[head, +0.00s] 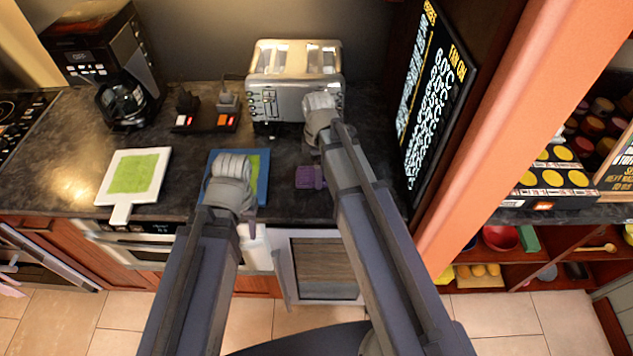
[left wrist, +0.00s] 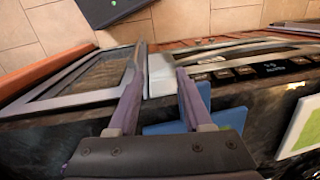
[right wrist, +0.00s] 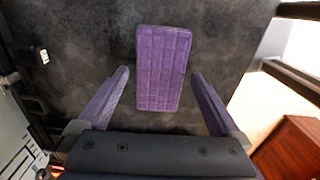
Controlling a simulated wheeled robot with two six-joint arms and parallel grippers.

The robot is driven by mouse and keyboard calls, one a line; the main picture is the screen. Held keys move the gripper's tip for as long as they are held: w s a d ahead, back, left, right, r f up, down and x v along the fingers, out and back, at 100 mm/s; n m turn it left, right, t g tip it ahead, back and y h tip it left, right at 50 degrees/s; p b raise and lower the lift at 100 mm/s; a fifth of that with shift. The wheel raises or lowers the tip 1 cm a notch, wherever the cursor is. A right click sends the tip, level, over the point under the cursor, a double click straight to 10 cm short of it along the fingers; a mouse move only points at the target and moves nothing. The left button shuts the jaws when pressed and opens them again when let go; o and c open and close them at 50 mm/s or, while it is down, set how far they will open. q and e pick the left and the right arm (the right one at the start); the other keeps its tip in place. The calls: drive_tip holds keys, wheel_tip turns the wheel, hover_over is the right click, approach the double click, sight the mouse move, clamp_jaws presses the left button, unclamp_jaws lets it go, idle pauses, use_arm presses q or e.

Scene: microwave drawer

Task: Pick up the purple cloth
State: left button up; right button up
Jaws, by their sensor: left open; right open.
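The purple cloth (head: 310,177) lies on the dark countertop below the toaster in the head view. In the right wrist view the cloth (right wrist: 163,68) is a flat, quilted rectangle. My right gripper (right wrist: 160,73) is open above it, with one finger to each side of the cloth and a gap on both sides. The fingers do not appear to touch it. In the head view my right arm partly hides that area. My left gripper (left wrist: 163,72) is open over the counter's front edge, with a white surface showing between its fingers. It holds nothing that I can see.
A silver toaster (head: 295,80) stands behind the cloth. A blue board (head: 262,186) lies left of it, and a white board with a green patch (head: 148,190) lies further left. A coffee maker (head: 100,55) stands at the back left. A black menu board (head: 437,90) bounds the right side.

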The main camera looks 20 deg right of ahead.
drive_tip(key=shift+f, duration=0.6)
drive_tip(key=shift+r, duration=0.1)
drive_tip(key=c, duration=1.2)
